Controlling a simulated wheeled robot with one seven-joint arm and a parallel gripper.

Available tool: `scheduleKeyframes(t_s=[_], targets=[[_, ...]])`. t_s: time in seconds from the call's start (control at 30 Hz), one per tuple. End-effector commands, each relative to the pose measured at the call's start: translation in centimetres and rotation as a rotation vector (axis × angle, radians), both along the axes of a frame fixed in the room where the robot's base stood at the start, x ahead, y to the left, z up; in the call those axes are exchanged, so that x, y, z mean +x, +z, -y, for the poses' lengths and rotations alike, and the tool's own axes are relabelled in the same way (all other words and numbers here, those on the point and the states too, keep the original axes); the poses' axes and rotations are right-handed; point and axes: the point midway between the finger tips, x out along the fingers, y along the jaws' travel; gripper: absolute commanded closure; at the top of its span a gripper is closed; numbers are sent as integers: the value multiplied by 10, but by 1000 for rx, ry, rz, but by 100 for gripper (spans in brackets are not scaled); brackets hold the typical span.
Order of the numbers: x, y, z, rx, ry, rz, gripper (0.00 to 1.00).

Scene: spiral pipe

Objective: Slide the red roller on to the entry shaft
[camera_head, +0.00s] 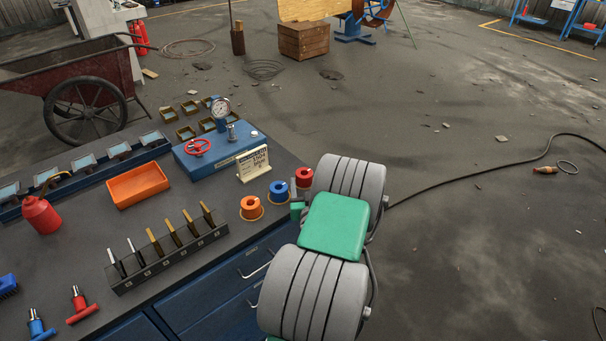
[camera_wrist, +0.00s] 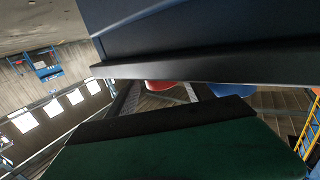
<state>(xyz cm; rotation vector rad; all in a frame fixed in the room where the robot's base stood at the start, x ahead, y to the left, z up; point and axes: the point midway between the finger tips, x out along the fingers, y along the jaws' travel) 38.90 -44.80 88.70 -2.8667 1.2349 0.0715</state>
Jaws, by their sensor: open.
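The red roller (camera_head: 303,177) is a short ring standing at the bench's right edge, behind a blue ring and an orange ring. My gripper (camera_head: 296,203) is open, with a green finger part showing just in front of the red roller; my arm hides the rest. I cannot tell whether they touch. In the wrist view, the red roller (camera_wrist: 160,85) shows partly between the dark bench edge above and my green gripper part below. I cannot pick out the entry shaft for certain.
A blue ring (camera_head: 278,191) and an orange ring (camera_head: 251,208) stand close by. A small sign (camera_head: 254,164) and a blue gauge block (camera_head: 215,153) lie behind them. A slotted rack (camera_head: 168,257) and an orange tray (camera_head: 138,185) are left. Open floor lies right of the bench.

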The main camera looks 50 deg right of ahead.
Motion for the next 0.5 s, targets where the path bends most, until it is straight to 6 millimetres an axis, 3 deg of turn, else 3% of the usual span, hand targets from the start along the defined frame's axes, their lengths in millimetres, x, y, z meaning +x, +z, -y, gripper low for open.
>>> scheduleKeyframes(t_s=[0.1,0.2,0.5], targets=[[15,11,11,1,5,-1,40],[24,8,21,-1,4,-1,40],[30,3,28,-1,3,1,40]])
